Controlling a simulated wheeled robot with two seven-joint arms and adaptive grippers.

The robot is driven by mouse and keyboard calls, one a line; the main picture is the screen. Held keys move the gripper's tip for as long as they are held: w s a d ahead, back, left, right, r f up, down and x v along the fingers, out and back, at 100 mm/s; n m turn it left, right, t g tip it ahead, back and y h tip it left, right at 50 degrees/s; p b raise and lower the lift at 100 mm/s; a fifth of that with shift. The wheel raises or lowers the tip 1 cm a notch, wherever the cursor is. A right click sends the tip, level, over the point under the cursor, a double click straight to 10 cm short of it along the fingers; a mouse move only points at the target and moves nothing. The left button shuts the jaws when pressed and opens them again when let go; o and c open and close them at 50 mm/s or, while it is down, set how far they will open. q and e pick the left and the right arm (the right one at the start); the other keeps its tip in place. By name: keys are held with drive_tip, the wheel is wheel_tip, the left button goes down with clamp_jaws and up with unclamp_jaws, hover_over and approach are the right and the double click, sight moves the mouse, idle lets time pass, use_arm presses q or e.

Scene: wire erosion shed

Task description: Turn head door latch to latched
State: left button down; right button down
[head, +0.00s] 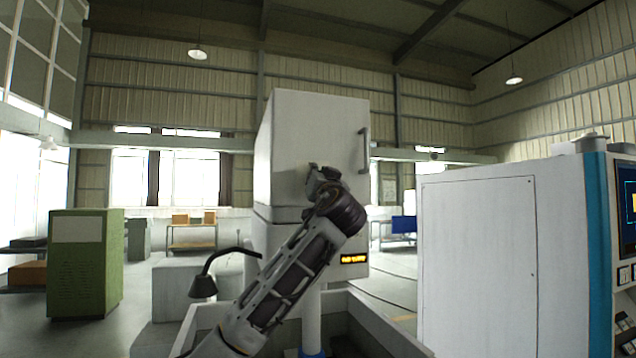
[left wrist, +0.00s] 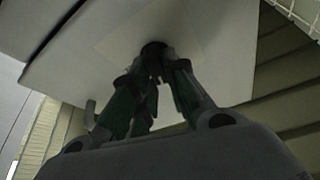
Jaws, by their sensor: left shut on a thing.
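The white machine head (head: 308,125) stands in the middle of the head view, with its front door closed as far as I can see. A vertical grey handle (head: 364,150) is on the door's right side. In the left wrist view, the fingers are close together around a small dark round part (left wrist: 153,47), which seems to be the latch, on the white door face (left wrist: 215,45). The latch's angle is hidden. My right gripper is out of view.
A grey tank (head: 375,325) with raised walls lies below the head. A white cabinet with a teal edge (head: 480,260) stands close on the right. A black lamp on a bent arm (head: 203,284) is left of my arm. A green cabinet (head: 85,262) stands far left.

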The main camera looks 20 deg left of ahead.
use_arm(q)
drive_tip(key=shift+r+m+h, duration=0.15)
drive_tip(key=shift+m+h, duration=0.65)
drive_tip(key=shift+m, duration=0.5)
drive_tip(key=shift+m+g+h+p, duration=0.35)
drive_tip(key=shift+m+h+p, duration=0.6)
drive_tip(key=shift+m, duration=1.6)
drive_tip(key=shift+m+g+h+p, duration=0.3)
drive_tip(key=shift+m+h+p, duration=0.65)
drive_tip(key=shift+m, duration=1.55)
drive_tip(key=shift+m+g+h+p, duration=0.35)
drive_tip(key=shift+m+h+p, duration=0.6)
drive_tip(key=shift+m, duration=1.6)
drive_tip(key=shift+y, duration=0.25)
drive_tip(key=c, duration=1.5)
unclamp_jaws()
drive_tip(key=shift+o, duration=0.4)
drive_tip(key=shift+w+f, duration=0.1)
drive_tip(key=shift+f, duration=0.1)
